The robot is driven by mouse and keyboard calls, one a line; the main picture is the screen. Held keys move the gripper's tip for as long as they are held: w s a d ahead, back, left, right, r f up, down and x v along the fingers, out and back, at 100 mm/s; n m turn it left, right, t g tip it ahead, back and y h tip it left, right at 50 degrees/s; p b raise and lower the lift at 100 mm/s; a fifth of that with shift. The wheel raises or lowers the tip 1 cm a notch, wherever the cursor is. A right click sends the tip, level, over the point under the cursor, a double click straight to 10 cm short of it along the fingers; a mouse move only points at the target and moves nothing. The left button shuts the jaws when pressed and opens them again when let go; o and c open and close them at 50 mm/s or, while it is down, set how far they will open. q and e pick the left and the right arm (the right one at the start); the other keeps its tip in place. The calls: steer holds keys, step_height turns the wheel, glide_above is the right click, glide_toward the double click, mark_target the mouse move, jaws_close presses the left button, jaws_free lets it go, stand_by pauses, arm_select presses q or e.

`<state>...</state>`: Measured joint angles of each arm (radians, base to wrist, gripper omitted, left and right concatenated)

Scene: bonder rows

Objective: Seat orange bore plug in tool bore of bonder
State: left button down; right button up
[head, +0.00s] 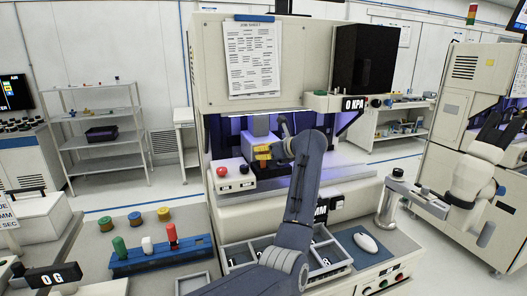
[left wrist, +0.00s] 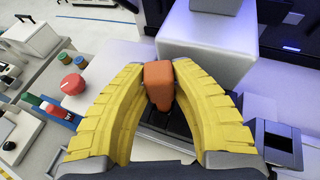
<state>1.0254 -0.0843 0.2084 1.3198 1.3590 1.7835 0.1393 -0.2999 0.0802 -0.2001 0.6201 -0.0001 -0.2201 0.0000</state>
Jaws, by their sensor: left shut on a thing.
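My left gripper (head: 262,152) reaches into the lit work opening of the bonder (head: 250,70). In the left wrist view, its yellow fingers (left wrist: 172,85) are shut on the orange bore plug (left wrist: 158,82), a block that narrows toward its lower end. The plug is in front of the pale bonder head (left wrist: 205,45), over a dark stage (left wrist: 165,130). I cannot make out the tool bore or whether the plug touches anything. My right gripper is not in view.
A red button (head: 221,171) is on the bonder front, left of the opening. A blue rack (head: 150,262) with green, white and red plugs stands at lower left, with several round spools (head: 135,219) behind. A divided tray (head: 262,243) and a white mouse (head: 366,243) are below the opening.

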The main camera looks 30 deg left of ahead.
arm_select(q)
steer(key=shift+f, duration=0.7)
steer(key=c, duration=1.1)
jaws_free()
steer(key=shift+d+r, duration=0.1)
steer(key=v, duration=1.2)
